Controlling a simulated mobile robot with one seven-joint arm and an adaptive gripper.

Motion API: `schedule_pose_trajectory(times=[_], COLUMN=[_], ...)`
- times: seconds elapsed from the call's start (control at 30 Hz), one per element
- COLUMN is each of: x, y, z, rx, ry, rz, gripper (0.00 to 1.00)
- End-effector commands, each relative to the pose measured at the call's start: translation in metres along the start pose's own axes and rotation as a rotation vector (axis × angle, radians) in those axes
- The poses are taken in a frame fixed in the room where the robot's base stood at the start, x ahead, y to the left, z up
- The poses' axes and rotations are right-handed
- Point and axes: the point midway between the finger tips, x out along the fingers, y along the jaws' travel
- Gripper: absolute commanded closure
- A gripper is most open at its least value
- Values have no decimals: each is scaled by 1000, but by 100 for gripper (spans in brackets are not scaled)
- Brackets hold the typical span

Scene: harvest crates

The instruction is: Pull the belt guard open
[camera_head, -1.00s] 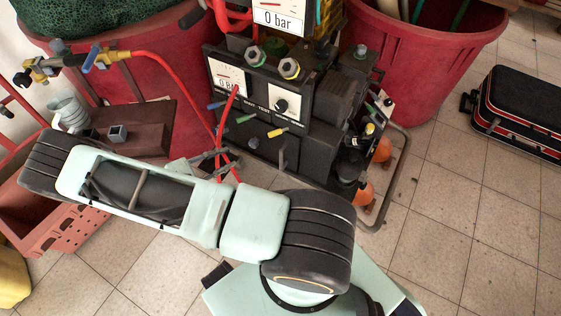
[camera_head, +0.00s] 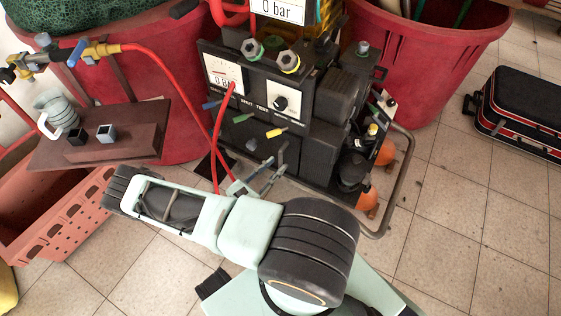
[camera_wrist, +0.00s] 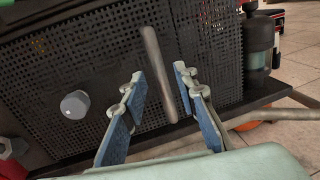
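In the wrist view, the belt guard (camera_wrist: 208,45) is a black perforated panel on the machine's front. A grey bar handle (camera_wrist: 158,70) stands on it, slightly tilted. My gripper (camera_wrist: 160,76) is open, with one finger on each side of the handle. A gap shows on both sides; I cannot tell the depth between fingertips and handle. In the head view, my gripper (camera_head: 276,166) is low at the front of the dark machine (camera_head: 318,150). The guard is mostly hard to make out there.
A round grey knob (camera_wrist: 75,104) sits left of the handle. Red hoses (camera_head: 218,135) hang close to my gripper. A brown board (camera_head: 120,146) with a jug and small blocks, and a red crate (camera_head: 75,222), are at left. A metal tube frame (camera_head: 408,170) borders the machine's right side.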

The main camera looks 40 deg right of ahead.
Motion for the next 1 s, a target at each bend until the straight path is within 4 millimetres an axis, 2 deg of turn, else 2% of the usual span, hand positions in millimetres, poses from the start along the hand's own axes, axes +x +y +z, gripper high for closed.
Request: schedule_pose_trajectory(times=[0.1, 0.23, 0.6, 0.87, 1.0], x=[20, 32, 39, 38, 38], y=[-1, 0, 0, 0, 0], z=[-1, 0, 0, 0, 0], rx=[1, 1, 1, 1, 2], ry=[-1, -1, 0, 0, 0], rz=[-3, -1, 0, 0, 0], gripper=[73, 73, 73, 100, 100])
